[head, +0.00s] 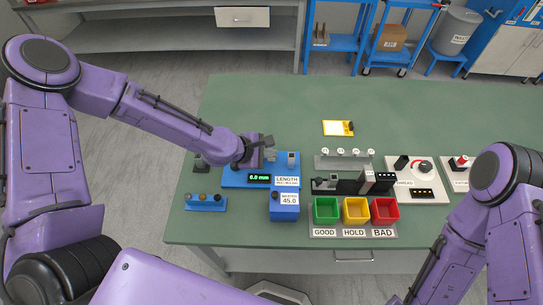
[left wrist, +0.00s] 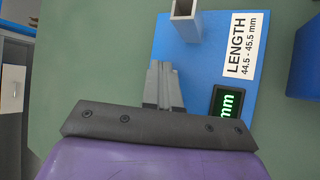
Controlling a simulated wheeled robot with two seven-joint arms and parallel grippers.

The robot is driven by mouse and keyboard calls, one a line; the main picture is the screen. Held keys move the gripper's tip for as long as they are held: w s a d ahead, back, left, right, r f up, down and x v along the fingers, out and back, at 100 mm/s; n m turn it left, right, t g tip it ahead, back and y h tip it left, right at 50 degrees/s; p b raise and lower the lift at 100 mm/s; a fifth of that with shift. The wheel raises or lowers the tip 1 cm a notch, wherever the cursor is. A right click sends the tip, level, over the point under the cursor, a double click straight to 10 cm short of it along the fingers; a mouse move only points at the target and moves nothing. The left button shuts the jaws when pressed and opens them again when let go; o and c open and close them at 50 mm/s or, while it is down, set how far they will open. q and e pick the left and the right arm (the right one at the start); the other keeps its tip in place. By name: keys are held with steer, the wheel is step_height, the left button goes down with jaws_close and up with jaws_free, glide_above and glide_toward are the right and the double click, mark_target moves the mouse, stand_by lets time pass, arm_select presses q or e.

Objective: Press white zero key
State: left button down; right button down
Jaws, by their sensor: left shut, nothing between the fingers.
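The blue length gauge (head: 232,180) lies on the green table, with a dark display (head: 259,178) reading 0.0 mm in green and a white LENGTH label (head: 287,181). My left gripper (head: 268,148) is over the gauge's back left part. In the left wrist view its two grey fingers (left wrist: 164,82) are together and empty, over the blue plate (left wrist: 207,60) near a grey square post (left wrist: 186,20). The display (left wrist: 228,102) is partly cut off there. I cannot make out a white zero key; my gripper may hide it. My right gripper is out of view.
A blue MASTER 45.0 block (head: 285,208) stands in front of the gauge, and a small blue rack (head: 205,203) to its left front. Green (head: 326,210), yellow (head: 356,210) and red (head: 385,210) bins stand to the right. The table's back left is clear.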

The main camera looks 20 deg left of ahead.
mark_target(269, 160)
arm_select(q)
steer(key=shift+r+p, duration=0.65)
steer(key=shift+r, duration=0.15)
step_height(269, 160, up, 5)
steer(key=p, duration=0.4)
steer(key=shift+r+p, duration=0.1)
steer(key=shift+p, duration=0.3)
steer(key=shift+f, duration=0.2)
